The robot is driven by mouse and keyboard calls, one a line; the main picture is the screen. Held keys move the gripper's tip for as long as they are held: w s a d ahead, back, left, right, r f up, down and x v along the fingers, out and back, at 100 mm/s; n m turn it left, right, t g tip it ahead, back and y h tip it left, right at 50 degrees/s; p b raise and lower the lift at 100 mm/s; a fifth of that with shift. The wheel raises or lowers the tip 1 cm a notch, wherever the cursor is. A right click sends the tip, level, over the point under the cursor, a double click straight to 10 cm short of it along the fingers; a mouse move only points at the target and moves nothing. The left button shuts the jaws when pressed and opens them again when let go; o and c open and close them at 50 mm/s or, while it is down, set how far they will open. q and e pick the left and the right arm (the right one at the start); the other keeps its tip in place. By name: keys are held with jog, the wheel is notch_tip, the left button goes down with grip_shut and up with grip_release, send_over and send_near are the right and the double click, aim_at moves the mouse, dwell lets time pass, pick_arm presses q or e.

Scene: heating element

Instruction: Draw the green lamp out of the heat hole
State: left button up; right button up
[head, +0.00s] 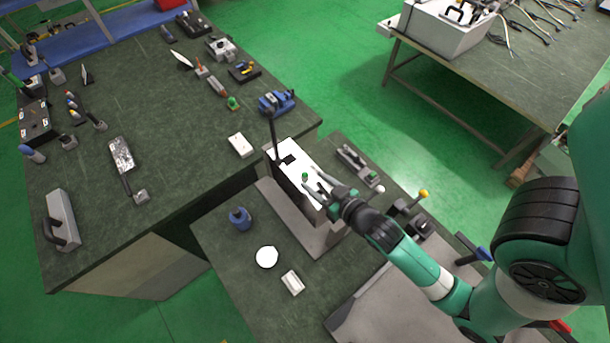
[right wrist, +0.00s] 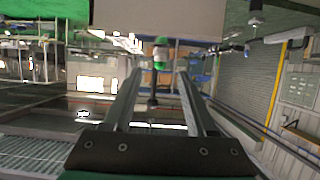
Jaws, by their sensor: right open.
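The green lamp (head: 305,177) is a small green-topped piece at the white top of the box-shaped device (head: 288,158). It also shows in the right wrist view as a green and pale piece (right wrist: 160,53), ahead of the fingertips and centred between them. My right gripper (head: 319,188) is open and empty, beside the lamp on its right. In the right wrist view the open fingers (right wrist: 159,75) point toward the lamp with a gap around its line. The heat hole itself cannot be made out. My left gripper is not in view.
A thin dark post (head: 273,135) rises at the device's back left. A blue piece (head: 240,218), a white round piece (head: 267,257) and a white block (head: 292,283) lie on the near table. A lever tool (head: 358,163) and a yellow-knobbed device (head: 414,203) stand to the right.

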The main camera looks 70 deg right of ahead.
aim_at(307, 176)
jog(key=x, duration=0.3)
jog(key=shift+w+d, duration=0.1)
jog(key=shift+w, duration=0.1)
jog(key=shift+f, duration=0.1)
grip_shut()
